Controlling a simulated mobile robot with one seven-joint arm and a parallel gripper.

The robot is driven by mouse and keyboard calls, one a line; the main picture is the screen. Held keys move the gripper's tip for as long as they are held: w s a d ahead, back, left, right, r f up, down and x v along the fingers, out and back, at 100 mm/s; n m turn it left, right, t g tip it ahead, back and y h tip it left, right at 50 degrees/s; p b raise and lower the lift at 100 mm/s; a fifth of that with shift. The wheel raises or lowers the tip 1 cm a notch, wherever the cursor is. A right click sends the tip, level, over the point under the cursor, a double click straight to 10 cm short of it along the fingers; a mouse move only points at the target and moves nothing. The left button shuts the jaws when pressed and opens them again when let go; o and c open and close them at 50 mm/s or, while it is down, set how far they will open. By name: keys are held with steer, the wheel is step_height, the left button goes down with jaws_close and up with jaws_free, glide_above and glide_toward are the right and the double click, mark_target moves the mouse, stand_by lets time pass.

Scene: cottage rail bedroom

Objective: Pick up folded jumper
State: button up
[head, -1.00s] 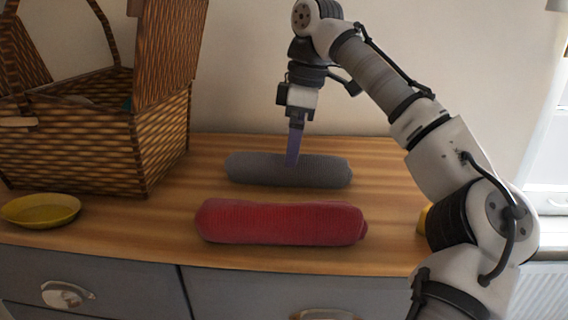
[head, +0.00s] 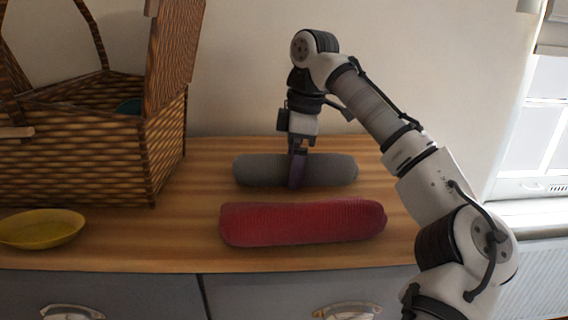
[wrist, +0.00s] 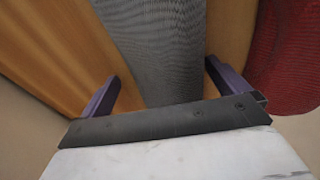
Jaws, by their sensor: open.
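Two rolled, folded knit pieces lie on the wooden dresser top. The grey one (head: 335,170) is toward the wall and the red one (head: 300,223) is nearer the front edge; I cannot tell which is the task's jumper. My gripper (head: 297,180) points down at the middle of the grey roll. In the wrist view, my gripper (wrist: 160,88) is open, with one purple finger on each side of the grey roll (wrist: 165,50). The red roll (wrist: 288,60) lies outside the right finger. Whether the fingers touch the grey knit is unclear.
A wicker basket (head: 80,150) with a raised lid stands at the left on the dresser top (head: 190,230). A yellow dish (head: 42,230) sits before it. The wall is close behind the grey roll. A window is at the right.

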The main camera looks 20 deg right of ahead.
steer(key=shift+d, duration=0.15)
steer(key=shift+c, duration=0.4)
steer(key=c, duration=0.9)
